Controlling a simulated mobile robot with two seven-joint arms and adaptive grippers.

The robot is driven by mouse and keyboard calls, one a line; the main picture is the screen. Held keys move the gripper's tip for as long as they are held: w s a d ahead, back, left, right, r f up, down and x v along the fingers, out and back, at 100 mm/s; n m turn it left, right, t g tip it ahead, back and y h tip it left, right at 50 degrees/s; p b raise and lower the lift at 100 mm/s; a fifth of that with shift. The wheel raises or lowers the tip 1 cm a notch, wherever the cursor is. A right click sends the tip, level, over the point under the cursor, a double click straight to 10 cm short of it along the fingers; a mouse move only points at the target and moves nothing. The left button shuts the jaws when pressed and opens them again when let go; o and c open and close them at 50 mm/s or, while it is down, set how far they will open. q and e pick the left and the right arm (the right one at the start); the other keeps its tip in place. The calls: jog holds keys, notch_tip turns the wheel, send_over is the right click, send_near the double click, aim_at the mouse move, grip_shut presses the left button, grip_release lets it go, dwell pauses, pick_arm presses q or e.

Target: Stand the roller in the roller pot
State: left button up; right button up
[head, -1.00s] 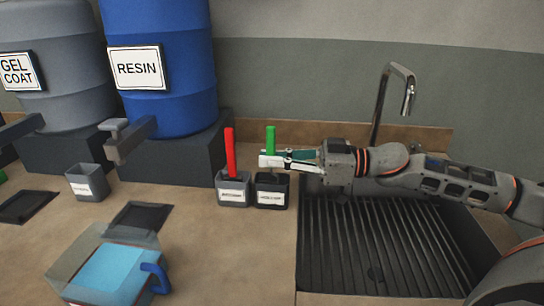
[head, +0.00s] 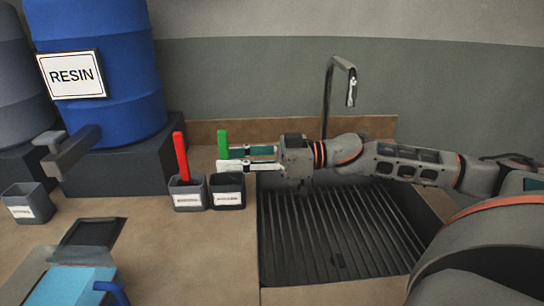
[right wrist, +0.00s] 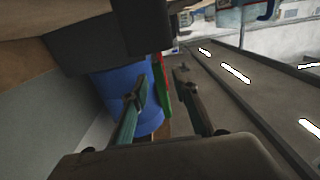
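A green handle (head: 223,144), apparently the roller's, stands upright in the black labelled pot (head: 228,193). Its lower end is hidden inside the pot. The pot's small label is too blurred to read. My right gripper (head: 222,159) is at the handle just above the pot, its two fingers apart. In the right wrist view the fingers (right wrist: 158,90) are also spread, with the green handle (right wrist: 161,88) showing near the left finger. I see no grip on it. My left gripper is not in view.
A red handle (head: 181,156) stands in a grey pot (head: 187,194) just left of the black pot. A ribbed sink (head: 335,235) with a tap (head: 328,95) lies right. A blue resin drum (head: 100,75), a small grey cup (head: 28,203) and a blue container (head: 65,285) are left.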

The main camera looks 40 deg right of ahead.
jog(key=v, duration=1)
jog(key=shift+s+d, duration=0.25)
dwell(0.6)
jog(key=shift+r, duration=0.1)
dwell(0.4)
